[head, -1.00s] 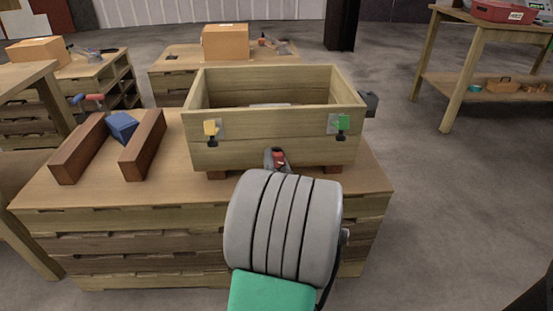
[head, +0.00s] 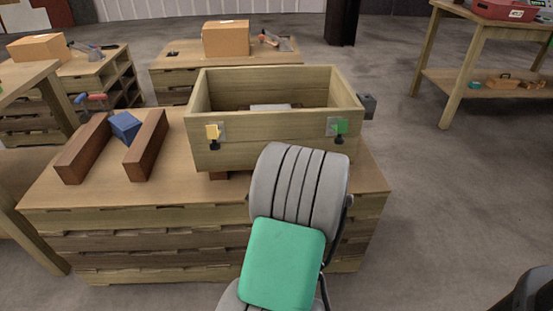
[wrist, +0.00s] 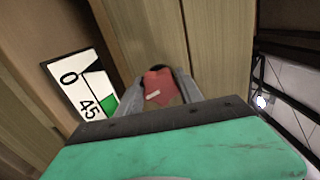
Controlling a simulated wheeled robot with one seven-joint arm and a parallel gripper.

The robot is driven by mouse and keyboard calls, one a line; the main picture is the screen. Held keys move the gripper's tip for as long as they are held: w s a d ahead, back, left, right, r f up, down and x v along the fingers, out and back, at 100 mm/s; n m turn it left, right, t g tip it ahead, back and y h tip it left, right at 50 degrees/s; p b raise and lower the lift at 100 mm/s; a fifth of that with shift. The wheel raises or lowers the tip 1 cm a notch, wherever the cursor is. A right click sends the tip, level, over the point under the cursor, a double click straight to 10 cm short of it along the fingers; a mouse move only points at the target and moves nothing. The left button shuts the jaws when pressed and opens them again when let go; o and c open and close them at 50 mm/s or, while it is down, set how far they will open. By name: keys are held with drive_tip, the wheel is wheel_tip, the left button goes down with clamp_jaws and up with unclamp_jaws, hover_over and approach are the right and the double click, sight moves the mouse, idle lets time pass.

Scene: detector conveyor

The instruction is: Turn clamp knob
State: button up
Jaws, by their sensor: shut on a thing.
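The red clamp knob (wrist: 163,82) shows in the wrist view, between the two grey fingers of my gripper (wrist: 158,90). The gripper is shut on it. Behind it is a light wooden surface. Left of the knob, a white dial plate (wrist: 82,86) bears the marks 0 and 45, a dark line and a green patch. In the head view my grey and green arm hides the gripper and the knob, in front of the wooden box (head: 268,153).
The box stands on a wooden bench (head: 110,195), with yellow (head: 212,132) and green (head: 340,127) tags on its front. Two brown blocks (head: 82,148) flank a blue block (head: 125,125) at left. A grey part (head: 368,105) juts from the box's right side. Open floor lies at right.

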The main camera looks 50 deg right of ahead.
drive_tip(key=shift+m+p, duration=0.3)
drive_tip(key=shift+m, duration=0.8)
drive_tip(key=o, duration=1.4)
drive_tip(key=shift+b+v, duration=0.9)
drive_tip(key=shift+v, duration=3.05)
drive_tip(key=shift+d, duration=0.1)
